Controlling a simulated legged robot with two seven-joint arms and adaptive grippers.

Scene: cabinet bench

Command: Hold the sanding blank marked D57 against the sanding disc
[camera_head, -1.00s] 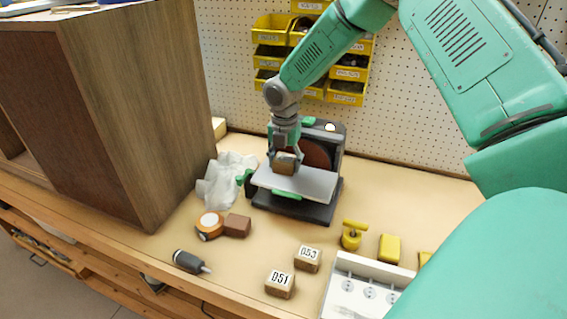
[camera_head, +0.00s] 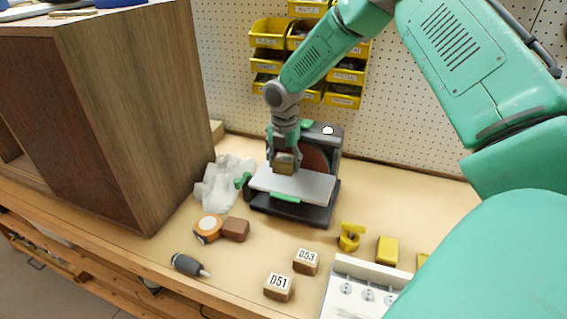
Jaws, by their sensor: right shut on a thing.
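My right gripper (camera_head: 284,158) points down over the sander's light work table (camera_head: 312,185) and is shut on a small wooden blank (camera_head: 285,168). The blank's marking cannot be read from here. The reddish-brown sanding disc (camera_head: 315,157) stands upright just behind and to the right of the blank, partly hidden by the gripper. I cannot tell whether the blank touches the disc. Two other wooden blanks, D53 (camera_head: 306,262) and D51 (camera_head: 279,287), lie on the bench in front. My left gripper is not in view.
A wooden cabinet (camera_head: 125,110) stands at left. Yellow pieces (camera_head: 387,250) and a white tray (camera_head: 340,285) are at right. Yellow bins (camera_head: 344,95) hang behind.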

